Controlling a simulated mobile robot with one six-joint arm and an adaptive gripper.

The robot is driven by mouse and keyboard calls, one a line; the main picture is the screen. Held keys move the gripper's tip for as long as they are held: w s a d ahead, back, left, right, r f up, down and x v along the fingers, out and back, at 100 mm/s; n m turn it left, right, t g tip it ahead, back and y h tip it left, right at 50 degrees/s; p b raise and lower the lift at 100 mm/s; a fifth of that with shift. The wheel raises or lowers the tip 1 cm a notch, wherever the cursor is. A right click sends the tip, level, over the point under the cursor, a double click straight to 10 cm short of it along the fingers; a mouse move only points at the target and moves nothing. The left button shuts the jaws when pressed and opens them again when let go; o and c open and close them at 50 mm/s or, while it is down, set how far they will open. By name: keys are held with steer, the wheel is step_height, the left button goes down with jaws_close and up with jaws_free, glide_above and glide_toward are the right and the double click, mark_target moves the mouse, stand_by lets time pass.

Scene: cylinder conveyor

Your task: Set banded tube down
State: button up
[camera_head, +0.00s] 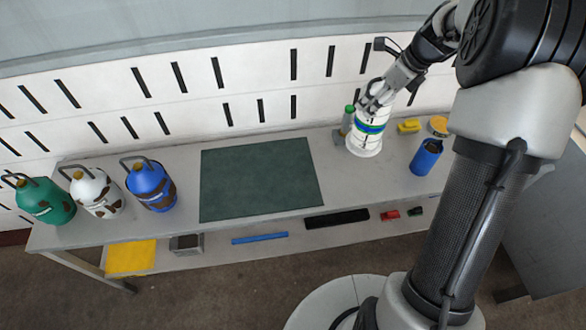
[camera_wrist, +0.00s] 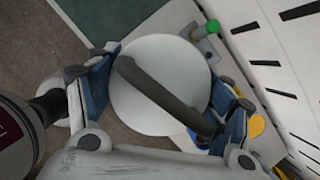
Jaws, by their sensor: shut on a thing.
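The bands are hidden there.
A bare dark green mat (camera_head: 260,178) lies left. Green, white and blue handled cylinders (camera_head: 150,186) stand far left.

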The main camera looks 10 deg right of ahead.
steer(key=shift+w+d+r+m+h, duration=0.45)
steer(key=shift+d+r+m, duration=0.2)
steer(key=shift+m, duration=0.45)
steer(key=shift+f, duration=0.1)
step_height(320, 180, down, 20)
steer(key=b, duration=0.7)
steer(key=shift+w, duration=0.1)
steer(key=o, duration=1.8)
steer(key=shift+o, duration=0.2)
